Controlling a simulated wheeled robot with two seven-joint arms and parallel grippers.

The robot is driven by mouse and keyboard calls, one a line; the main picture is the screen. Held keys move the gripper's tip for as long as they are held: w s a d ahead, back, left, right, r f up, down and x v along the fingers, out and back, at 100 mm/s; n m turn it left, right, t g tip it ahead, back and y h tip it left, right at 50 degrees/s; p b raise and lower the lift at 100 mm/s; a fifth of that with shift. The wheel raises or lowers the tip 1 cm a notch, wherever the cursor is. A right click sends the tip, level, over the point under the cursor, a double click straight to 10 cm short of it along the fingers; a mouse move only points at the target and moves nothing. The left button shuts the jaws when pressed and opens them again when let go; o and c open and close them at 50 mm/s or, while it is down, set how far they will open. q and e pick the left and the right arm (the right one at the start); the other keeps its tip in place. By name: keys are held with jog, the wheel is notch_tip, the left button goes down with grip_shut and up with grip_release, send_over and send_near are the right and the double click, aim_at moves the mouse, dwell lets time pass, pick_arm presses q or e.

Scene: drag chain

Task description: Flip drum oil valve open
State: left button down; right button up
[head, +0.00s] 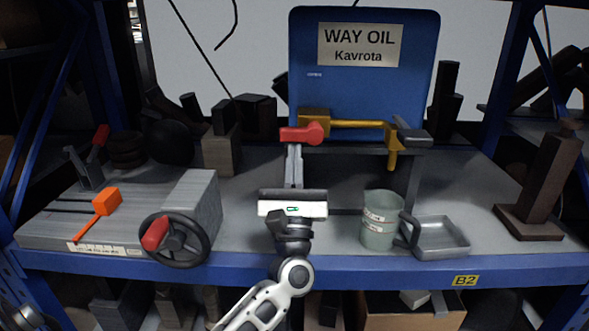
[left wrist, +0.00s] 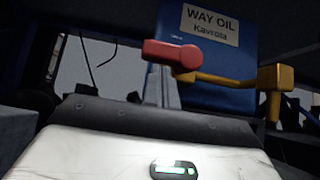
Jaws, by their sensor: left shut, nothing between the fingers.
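A blue drum (head: 365,80) labelled WAY OIL Kavrota stands at the back of the shelf. A yellow valve pipe (head: 350,124) runs across its lower front and ends in a down-turned spout at the right. A red lever (head: 302,134) is at the pipe's left end. In the left wrist view the lever (left wrist: 172,54) lies roughly level, with the yellow pipe (left wrist: 225,80) to its right. My left gripper (head: 293,152) is shut and empty, with its fingertips just below the red lever. I cannot tell whether they touch it. My right gripper is not in view.
A grey-green cup (head: 381,219) and a square tray (head: 440,238) stand right of my left arm. A grey machine block with a black handwheel (head: 174,240) is at the left. A brown upright block (head: 545,185) stands far right. Blue shelf posts frame both sides.

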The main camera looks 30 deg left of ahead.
pick_arm(q)
jog(key=shift+a+r+m+t+h, duration=0.15)
jog(key=shift+m+t+h, duration=0.15)
jog(key=shift+m+h, duration=0.45)
